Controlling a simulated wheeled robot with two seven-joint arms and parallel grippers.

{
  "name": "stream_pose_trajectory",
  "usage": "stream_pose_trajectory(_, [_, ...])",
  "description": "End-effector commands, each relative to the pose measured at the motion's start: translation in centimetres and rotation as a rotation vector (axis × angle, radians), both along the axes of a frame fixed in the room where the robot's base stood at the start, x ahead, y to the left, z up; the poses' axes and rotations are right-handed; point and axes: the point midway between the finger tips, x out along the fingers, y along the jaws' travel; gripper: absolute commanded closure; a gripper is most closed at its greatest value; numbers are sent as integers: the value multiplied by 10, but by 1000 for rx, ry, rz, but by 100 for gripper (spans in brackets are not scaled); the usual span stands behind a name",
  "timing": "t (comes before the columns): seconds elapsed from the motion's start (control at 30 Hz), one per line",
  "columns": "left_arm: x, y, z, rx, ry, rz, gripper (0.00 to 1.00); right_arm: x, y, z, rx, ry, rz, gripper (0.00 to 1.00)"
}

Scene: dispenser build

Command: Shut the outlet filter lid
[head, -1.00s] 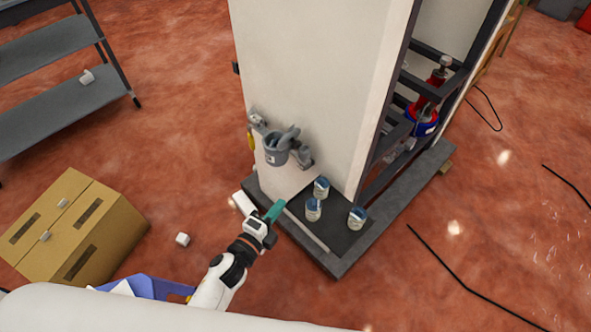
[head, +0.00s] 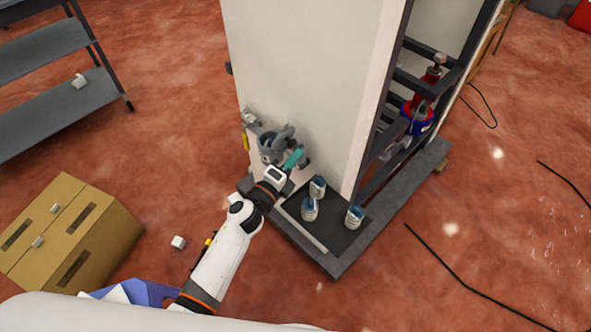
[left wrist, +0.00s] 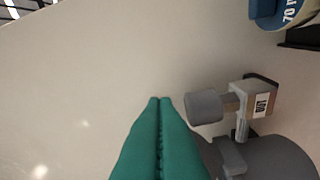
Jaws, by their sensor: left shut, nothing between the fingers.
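The grey outlet filter (head: 268,150) is fixed low on the white cabinet wall. A raised grey piece on it looks like its lid (head: 284,133), standing open, though the detail is small. My left gripper (head: 297,154) has its teal fingers shut and empty, just right of the filter and overlapping its right-hand fittings in the head view. In the left wrist view the shut fingertips (left wrist: 160,100) point at the wall. A large grey rounded part (left wrist: 270,158), a grey knob (left wrist: 204,107) and a labelled block (left wrist: 262,99) are to their right. Contact cannot be told. My right gripper is not in view.
The white cabinet wall (head: 310,70) rises behind. A cardboard box (head: 70,232) and a grey shelf rack (head: 60,105) stand at left. Open red floor lies between.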

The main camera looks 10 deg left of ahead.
Motion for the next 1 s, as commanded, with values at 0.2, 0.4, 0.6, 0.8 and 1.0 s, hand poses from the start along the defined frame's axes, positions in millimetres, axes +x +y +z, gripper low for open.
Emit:
stream_pose_trajectory(0.2, [7, 9, 2, 0, 1, 0, 100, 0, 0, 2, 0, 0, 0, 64])
stream_pose_trajectory(0.4, [7, 9, 2, 0, 1, 0, 100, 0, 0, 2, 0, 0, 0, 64])
stream_pose_trajectory(0.6, [7, 9, 3, -6, 5, 0, 100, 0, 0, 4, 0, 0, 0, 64])
stream_pose_trajectory(0.8, [8, 11, 7, -39, 32, 0, 100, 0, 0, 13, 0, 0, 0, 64])
stream_pose_trajectory(1.0, [9, 12, 8, -62, 49, 1, 100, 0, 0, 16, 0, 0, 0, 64])
